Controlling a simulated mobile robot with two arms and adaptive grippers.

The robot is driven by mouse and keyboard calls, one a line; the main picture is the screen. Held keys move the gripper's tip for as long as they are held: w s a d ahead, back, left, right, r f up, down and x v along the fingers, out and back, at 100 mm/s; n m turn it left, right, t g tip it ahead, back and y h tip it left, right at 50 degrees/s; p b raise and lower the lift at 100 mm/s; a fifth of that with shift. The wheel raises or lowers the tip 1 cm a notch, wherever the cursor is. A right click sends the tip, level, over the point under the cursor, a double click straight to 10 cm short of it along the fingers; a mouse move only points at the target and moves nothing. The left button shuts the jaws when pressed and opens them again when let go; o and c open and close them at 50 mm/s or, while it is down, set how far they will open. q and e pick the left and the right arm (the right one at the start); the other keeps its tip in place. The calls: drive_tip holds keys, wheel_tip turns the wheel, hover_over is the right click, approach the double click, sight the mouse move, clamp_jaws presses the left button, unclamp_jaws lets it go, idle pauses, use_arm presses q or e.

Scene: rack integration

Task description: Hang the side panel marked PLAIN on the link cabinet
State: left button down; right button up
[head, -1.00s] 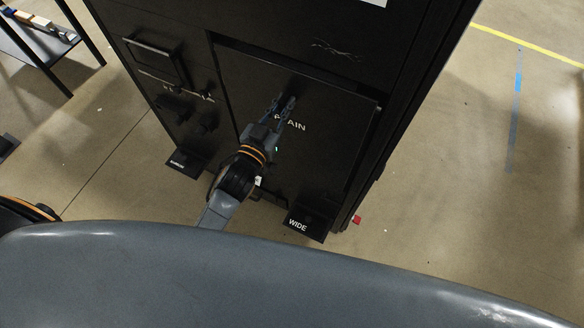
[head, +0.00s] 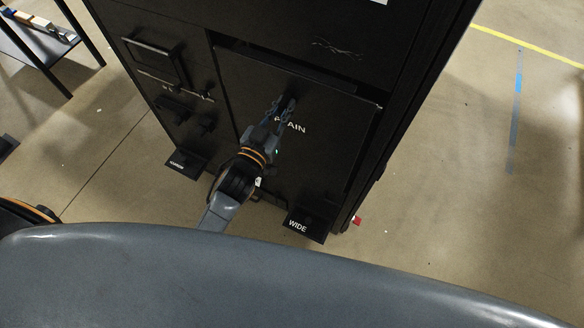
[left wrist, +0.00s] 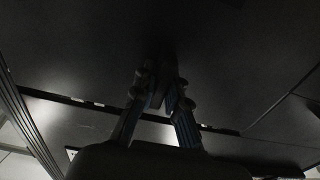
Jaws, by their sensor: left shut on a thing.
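The black side panel marked PLAIN (head: 330,135) stands against the lower front of the tall black link cabinet (head: 420,60). Its white lettering is partly covered by my gripper. My left gripper (head: 285,104) is shut at the upper middle of the panel. In the left wrist view, my left gripper's two fingers (left wrist: 160,92) close on a dark part of the panel, probably a handle, too dark to make out. I cannot tell whether the panel is seated on the cabinet. My right gripper is not in view.
A foot bracket marked WIDE (head: 307,222) sticks out at the cabinet's lower right, with a narrower labelled one (head: 187,163) at lower left. A framed handle (head: 154,62) is left of the panel. A shelf (head: 38,45) stands at far left.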

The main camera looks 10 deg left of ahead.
use_arm(q)
drive_tip(key=shift+f, duration=0.2)
drive_tip(key=c, duration=1.4)
unclamp_jaws()
drive_tip(key=shift+o, duration=0.5)
drive_tip(key=shift+s+f, duration=0.1)
drive_tip(key=shift+f, duration=0.1)
drive_tip(key=v, duration=1.2)
drive_tip(key=shift+r, duration=0.25)
drive_tip(key=s+a+f+g+y+b, duration=0.1)
drive_tip(key=s+f+g, duration=0.2)
drive_tip(key=f, duration=0.8)
drive_tip(key=s+f+g+y+b, duration=0.1)
drive_tip(key=s+f+g, duration=0.1)
drive_tip(key=f, duration=1)
drive_tip(key=s+a+f+g+b, duration=0.1)
drive_tip(key=s+f+g+b, duration=0.15)
drive_tip(key=f, duration=0.85)
drive_tip(key=s+a+f+g+y, duration=0.1)
drive_tip(key=s+f+g, duration=0.3)
drive_tip(key=s+f, duration=0.6)
drive_tip(key=s+a+f+g+y+b, duration=0.1)
drive_tip(key=s+a+f+g, duration=0.3)
drive_tip(key=s+f, duration=0.6)
drive_tip(key=s+g, duration=0.1)
drive_tip(key=s, duration=0.3)
drive_tip(key=shift+s+a+f, duration=0.2)
drive_tip(key=shift+s+f, duration=0.1)
drive_tip(key=shift+s, duration=0.05)
